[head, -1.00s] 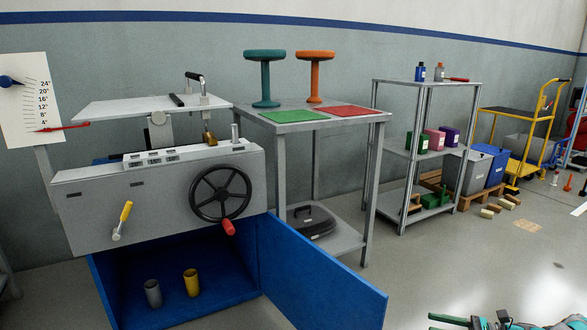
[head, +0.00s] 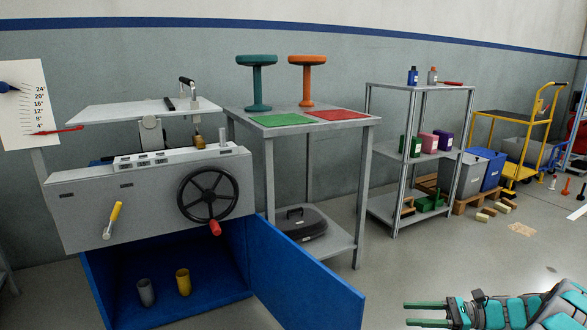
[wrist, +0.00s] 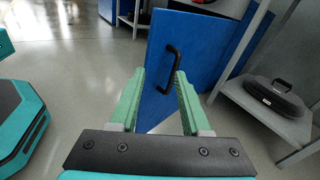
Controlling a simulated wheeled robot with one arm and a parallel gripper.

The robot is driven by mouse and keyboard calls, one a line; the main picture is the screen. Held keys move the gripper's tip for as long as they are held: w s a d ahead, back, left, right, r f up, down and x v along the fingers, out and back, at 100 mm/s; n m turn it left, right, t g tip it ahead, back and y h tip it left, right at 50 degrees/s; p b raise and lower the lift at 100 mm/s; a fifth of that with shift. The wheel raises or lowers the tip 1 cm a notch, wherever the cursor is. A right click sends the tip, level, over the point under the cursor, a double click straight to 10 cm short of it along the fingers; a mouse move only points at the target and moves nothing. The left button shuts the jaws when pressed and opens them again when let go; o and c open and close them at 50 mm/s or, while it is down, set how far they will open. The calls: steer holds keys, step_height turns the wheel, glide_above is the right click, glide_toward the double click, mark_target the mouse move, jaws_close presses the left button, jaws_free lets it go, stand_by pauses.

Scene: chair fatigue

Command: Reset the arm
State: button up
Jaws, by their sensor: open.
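My gripper (head: 426,313) is at the bottom right of the head view, stretched out to the left above the floor. Its two green fingers are apart with nothing between them. In the wrist view my gripper (wrist: 157,105) also shows open and empty. Beyond its fingers is the open blue cabinet door (wrist: 189,55) with a black handle (wrist: 169,68). The handle appears between the fingertips in that view, but I see no contact. The same door (head: 305,285) stands open at the front of the grey machine (head: 100,205) in the head view.
A grey table (head: 360,122) holds a teal stool (head: 257,82) and an orange stool (head: 307,80) beside green and red mats. Its lower shelf carries a black case (head: 300,222). A grey and a yellow cup (head: 183,281) stand in the cabinet. Floor right of the door is clear.

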steer(key=s+a+r+n+g+h+p, duration=0.1)
steer(key=s+a+r+n+g+h, duration=0.3)
steer(key=s+a+r, duration=0.45)
steer(key=s+a+r+n+g+h+p, duration=0.25)
steer(key=s+a+r+n, duration=0.3)
steer(key=a, duration=0.65)
steer(key=s+d+n+h, duration=0.1)
steer(key=s+n+h, duration=0.2)
steer(key=s, duration=0.4)
steer(key=s+d+r+n+t+h+p, duration=0.1)
steer(key=s+d+n+h, duration=0.1)
steer(key=s, duration=0.6)
steer(key=s+d+n+h+p, duration=0.1)
steer(key=s+n+h, duration=0.3)
steer(key=s, duration=0.3)
steer(key=shift+s+d+r+h, duration=0.25)
steer(key=shift+s+h, duration=0.15)
steer(key=shift+h, duration=0.15)
steer(key=shift+a+n+t, duration=0.1)
steer(key=shift+n+t, duration=0.15)
